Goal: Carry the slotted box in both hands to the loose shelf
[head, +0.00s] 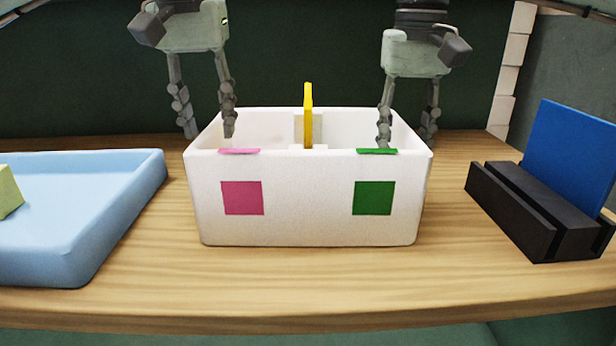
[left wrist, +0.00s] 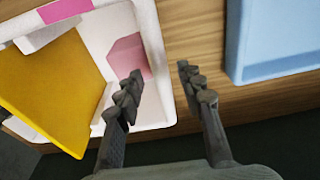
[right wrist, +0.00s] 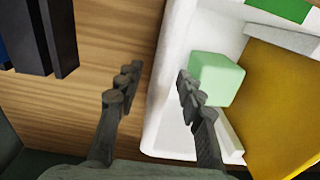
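The white slotted box (head: 309,225) stands on the table in front of me, with a pink and a green square on its facing side. A yellow panel (head: 308,115) stands upright in its middle. The wrist views show a pink block (left wrist: 128,56) and a green block (right wrist: 215,78) inside it. My left gripper (head: 207,137) is open, its fingers on either side of the box's left wall. My right gripper (head: 406,142) is open, its fingers on either side of the right wall. Neither is closed on the wall. I cannot identify the loose shelf.
A light blue tray (head: 120,215) with a yellow-green block (head: 8,190) lies to the left. A black slotted stand (head: 510,210) holding a blue panel (head: 575,155) is to the right. Bare wooden table (head: 320,290) lies in front of the box.

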